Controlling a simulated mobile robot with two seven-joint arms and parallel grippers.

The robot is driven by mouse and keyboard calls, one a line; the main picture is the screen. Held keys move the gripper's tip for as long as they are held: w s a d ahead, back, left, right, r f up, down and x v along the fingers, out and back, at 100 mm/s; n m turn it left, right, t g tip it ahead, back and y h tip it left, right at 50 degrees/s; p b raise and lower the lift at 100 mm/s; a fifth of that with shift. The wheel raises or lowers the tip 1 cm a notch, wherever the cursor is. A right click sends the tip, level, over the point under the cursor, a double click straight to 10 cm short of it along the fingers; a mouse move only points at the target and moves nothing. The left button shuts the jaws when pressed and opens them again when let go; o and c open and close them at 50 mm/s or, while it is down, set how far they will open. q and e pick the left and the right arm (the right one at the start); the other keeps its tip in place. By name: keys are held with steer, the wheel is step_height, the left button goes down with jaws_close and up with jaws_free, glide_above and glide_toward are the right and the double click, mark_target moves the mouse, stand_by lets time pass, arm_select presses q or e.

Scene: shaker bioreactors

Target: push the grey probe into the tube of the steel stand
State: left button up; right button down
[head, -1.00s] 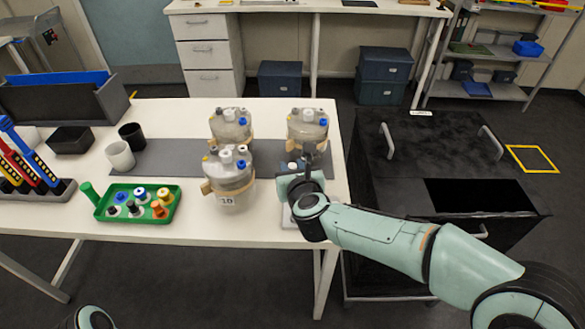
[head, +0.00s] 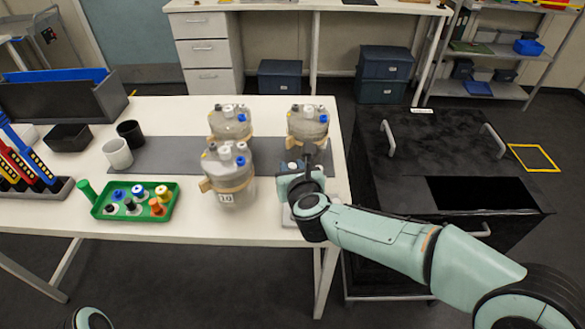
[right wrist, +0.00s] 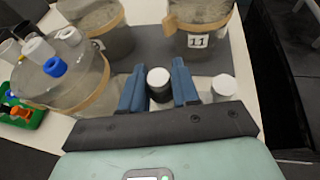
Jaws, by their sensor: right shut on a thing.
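My right gripper (head: 307,163) is over the right end of the white table, just in front of the back-right vessel. In the right wrist view its two blue fingers (right wrist: 159,88) are closed around a dark upright cylinder with a pale round top (right wrist: 158,77), which looks like the probe. A pale round-topped cylinder (right wrist: 223,86) stands just right of the fingers, apart from the held piece; I cannot tell if it is part of the steel stand. The stand and its tube are not clearly visible, and the gripper hides much of this spot. My left gripper is out of view.
Three banded vessels stand close by: front (head: 227,180), back left (head: 229,122) and back right (head: 307,124), labelled 11 in the wrist view. A green tray (head: 106,214) with small bottles lies left. A black cabinet (head: 400,150) adjoins the table's right side.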

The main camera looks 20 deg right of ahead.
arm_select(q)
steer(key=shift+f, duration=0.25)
arm_select(e)
steer(key=c, duration=0.8)
jaws_free()
steer(key=shift+o, duration=0.2)
steer(key=shift+f, duration=0.1)
steer(key=shift+s+r, duration=0.35)
steer(key=shift+s, duration=0.15)
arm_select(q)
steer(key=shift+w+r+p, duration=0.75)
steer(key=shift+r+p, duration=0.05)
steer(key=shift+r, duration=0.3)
arm_select(e)
steer(key=v, duration=1.2)
steer(key=shift+s, duration=0.1)
